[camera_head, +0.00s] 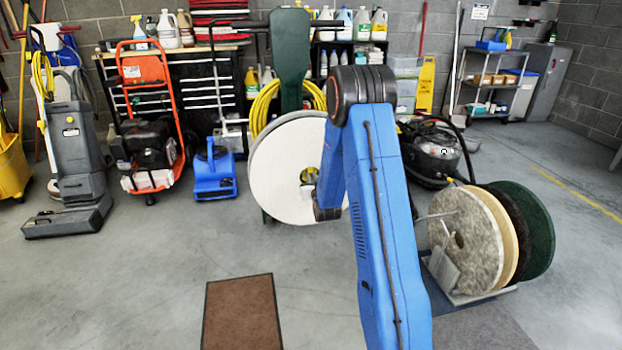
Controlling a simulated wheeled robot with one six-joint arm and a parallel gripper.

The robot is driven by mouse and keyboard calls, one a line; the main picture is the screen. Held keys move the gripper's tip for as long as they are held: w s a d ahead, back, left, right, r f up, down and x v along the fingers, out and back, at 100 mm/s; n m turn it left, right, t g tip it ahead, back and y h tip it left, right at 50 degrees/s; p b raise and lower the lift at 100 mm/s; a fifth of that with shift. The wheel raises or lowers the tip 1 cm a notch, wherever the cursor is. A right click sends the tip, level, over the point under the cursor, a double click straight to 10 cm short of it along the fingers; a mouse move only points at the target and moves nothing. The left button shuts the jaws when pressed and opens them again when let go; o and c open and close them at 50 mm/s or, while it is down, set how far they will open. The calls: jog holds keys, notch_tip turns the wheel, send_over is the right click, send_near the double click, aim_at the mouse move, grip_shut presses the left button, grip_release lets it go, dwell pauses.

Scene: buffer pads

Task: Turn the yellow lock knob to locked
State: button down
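A yellow lock knob (310,175) shows small at the centre of a round white pad (275,172). The pad stands upright on a green floor machine (289,50). The knob's turn position is too small to read, and part of it is hidden. My blue arm reaches up from the bottom and bends down in front of the pad's right side. My gripper (308,191) shows only as a small grey piece left of the arm's end, just below the knob. Whether it touches the knob or is open cannot be told.
A rack (472,297) at right holds upright grey, tan and green pads. A brown mat (242,312) lies on the floor in front. An orange-framed machine (150,130) and a blue blower (214,174) stand at left. The floor at left front is clear.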

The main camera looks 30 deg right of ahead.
jog(key=shift+m, duration=3.5)
jog(key=m, duration=0.6)
jog(key=shift+m, duration=0.4)
